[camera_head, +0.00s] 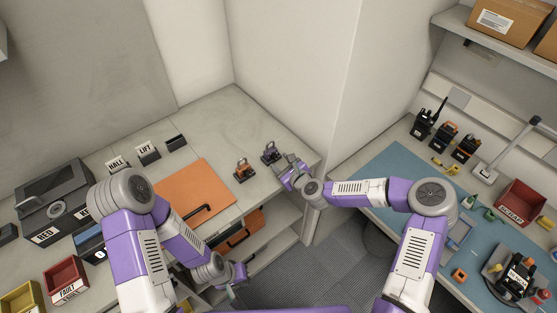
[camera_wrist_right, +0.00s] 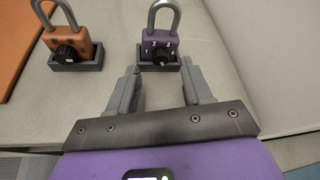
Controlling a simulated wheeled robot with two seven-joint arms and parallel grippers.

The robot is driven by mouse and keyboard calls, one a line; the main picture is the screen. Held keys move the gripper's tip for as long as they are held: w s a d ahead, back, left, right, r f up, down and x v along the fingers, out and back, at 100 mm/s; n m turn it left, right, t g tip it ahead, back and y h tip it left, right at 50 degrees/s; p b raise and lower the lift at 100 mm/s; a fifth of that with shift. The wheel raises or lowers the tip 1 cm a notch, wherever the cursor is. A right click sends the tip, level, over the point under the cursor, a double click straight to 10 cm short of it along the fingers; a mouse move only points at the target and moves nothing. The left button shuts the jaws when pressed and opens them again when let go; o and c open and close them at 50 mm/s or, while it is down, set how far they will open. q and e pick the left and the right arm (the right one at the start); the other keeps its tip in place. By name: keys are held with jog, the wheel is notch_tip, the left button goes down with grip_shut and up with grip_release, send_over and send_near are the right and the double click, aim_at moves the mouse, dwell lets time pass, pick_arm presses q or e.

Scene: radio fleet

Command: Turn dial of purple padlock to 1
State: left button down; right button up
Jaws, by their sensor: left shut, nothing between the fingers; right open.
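The purple padlock (camera_head: 270,153) stands upright in a small dark holder on the counter near its corner. In the right wrist view the purple padlock (camera_wrist_right: 150,44) faces me, with a black dial (camera_wrist_right: 161,57) low on its front and white digits around the dial. The dial's exact setting is too small to tell. My right gripper (camera_head: 282,165) is open right in front of the padlock. Its two fingers (camera_wrist_right: 160,85) point at the holder, apart and empty, short of the dial. My left gripper (camera_head: 240,279) is shut and empty, low beside the counter's front edge.
An orange padlock (camera_head: 243,172) stands in its own holder to the left, also in the wrist view (camera_wrist_right: 68,38). An orange mat (camera_head: 195,185) lies further left. A wall (camera_head: 285,75) rises behind. A workbench with a blue mat (camera_head: 385,165) and radios is at right.

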aim_at(274, 157)
jog(key=shift+x, duration=1.35)
jog(key=shift+c, duration=0.3)
